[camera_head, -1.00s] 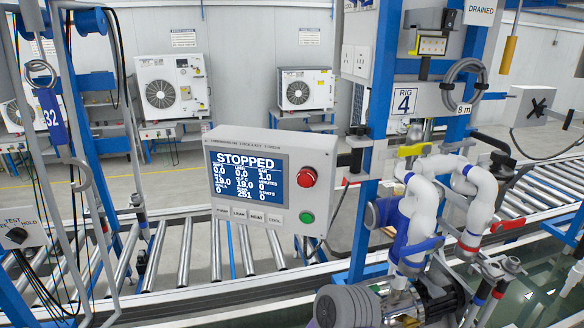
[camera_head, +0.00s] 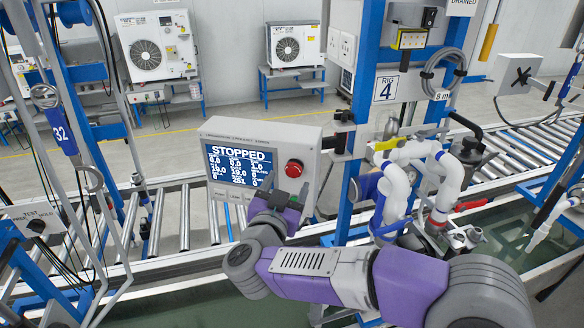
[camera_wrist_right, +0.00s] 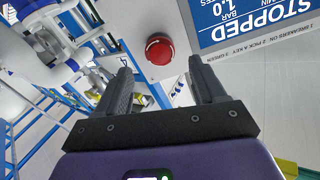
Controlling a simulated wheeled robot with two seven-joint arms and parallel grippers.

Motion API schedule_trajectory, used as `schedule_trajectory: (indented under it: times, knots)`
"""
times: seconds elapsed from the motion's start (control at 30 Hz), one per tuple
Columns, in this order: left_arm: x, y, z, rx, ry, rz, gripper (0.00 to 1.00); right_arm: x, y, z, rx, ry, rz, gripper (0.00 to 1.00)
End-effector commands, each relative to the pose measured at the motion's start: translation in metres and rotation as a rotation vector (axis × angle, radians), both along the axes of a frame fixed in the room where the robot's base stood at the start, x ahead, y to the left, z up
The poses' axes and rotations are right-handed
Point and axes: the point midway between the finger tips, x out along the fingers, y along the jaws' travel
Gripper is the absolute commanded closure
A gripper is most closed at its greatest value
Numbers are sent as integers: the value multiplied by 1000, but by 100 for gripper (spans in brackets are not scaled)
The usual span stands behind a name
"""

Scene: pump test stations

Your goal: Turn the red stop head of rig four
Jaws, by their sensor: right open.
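The red stop head (camera_head: 294,168) is a round red knob on the right side of a light grey control box (camera_head: 262,131) whose screen (camera_head: 236,172) reads STOPPED. The box stands beside the blue post with the RIG 4 sign (camera_head: 387,88). My purple right gripper (camera_head: 285,193) is in front of the box, just below the red head, and hides the box's lower right part. In the right wrist view the gripper (camera_wrist_right: 159,76) is open and empty. The red head (camera_wrist_right: 159,48) shows beyond and between its fingertips, apart from them. My left gripper is not in view.
White pipes (camera_head: 398,185) and a blue post (camera_head: 361,110) stand right of the box. A roller conveyor (camera_head: 170,222) runs behind it. At left, hanging hoses and a hook (camera_head: 92,180) stand near a test box (camera_head: 38,222). Two white fan units stand at the back.

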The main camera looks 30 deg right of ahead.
Motion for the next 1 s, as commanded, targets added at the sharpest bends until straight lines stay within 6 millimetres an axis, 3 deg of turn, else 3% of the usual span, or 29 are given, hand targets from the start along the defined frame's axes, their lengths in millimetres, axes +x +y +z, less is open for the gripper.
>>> schedule_trajectory:
  times: [0.3, 0.7, 1.0]
  knots:
    - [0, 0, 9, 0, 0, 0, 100, 34, -33, 1, 1, -1, 1, 31]
    - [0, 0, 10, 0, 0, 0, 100, 40, -38, -1, 1, -1, 4, 32]
    - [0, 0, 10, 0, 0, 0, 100, 40, -38, 0, 1, -1, 4, 78]
